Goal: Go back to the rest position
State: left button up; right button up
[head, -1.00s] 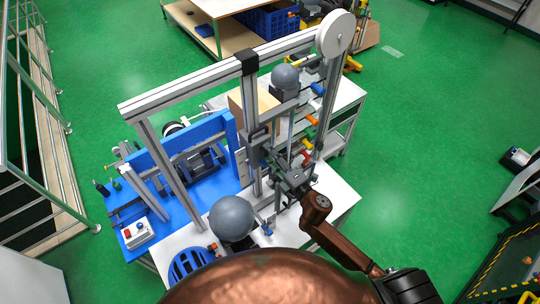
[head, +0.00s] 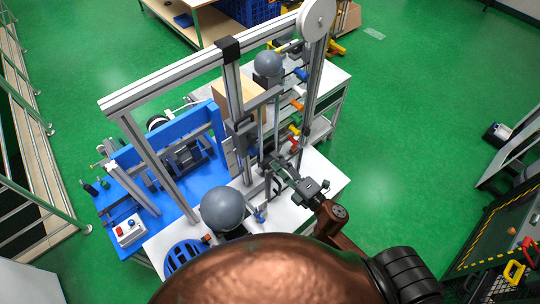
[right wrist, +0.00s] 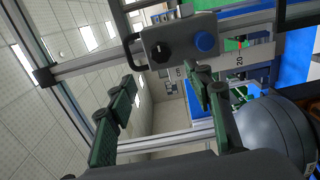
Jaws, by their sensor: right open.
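The drop tower, a tall aluminium frame (head: 170,75), stands in front of me in the head view. My right gripper (head: 272,166) is beside the tower's lower part, above the white table (head: 325,179). In the right wrist view my right gripper (right wrist: 164,84) has its two green fingers apart with nothing between them. A grey box with a black knob and blue button (right wrist: 180,40) lies beyond the fingertips. A grey ball (right wrist: 272,135) is at the right. My left gripper is out of view.
A blue bench (head: 185,185) with a control box (head: 128,231) stands left of the tower. A railing (head: 30,110) runs along the left edge. A wooden table (head: 205,30) is at the back.

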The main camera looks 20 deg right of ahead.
jog(key=shift+s+d, duration=0.15)
jog(key=shift+s, duration=0.25)
